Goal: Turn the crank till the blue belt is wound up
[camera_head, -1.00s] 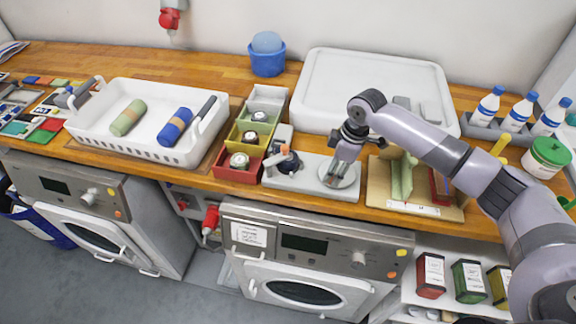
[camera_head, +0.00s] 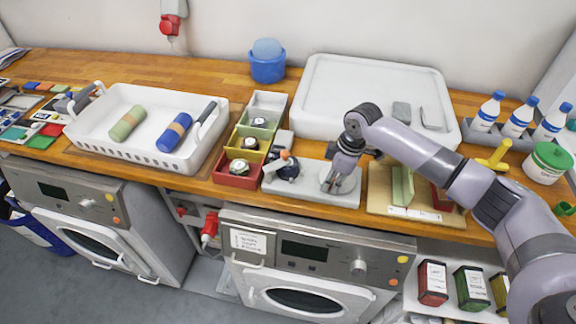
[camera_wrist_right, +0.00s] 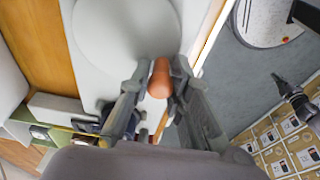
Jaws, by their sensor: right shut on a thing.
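A grey-white base plate (camera_head: 310,194) lies near the counter's front edge, with a round pale disc (camera_head: 349,186) on its right part. My right gripper (camera_head: 329,184) is low over the disc's left side. In the right wrist view my right gripper (camera_wrist_right: 158,82) is shut on an orange-brown crank knob (camera_wrist_right: 160,76), beside the pale disc (camera_wrist_right: 125,35). I cannot make out the blue belt clearly. A dark part at the wrist view's right edge looks like my left gripper (camera_wrist_right: 293,95); its fingers are unclear.
A white basket (camera_head: 150,152) with a green and a blue roll stands left. Red, yellow and green bins (camera_head: 236,180) adjoin the plate. A wooden board (camera_head: 377,195) lies close on the right, a large white tray (camera_head: 320,85) behind. Bottles (camera_head: 518,118) stand far right.

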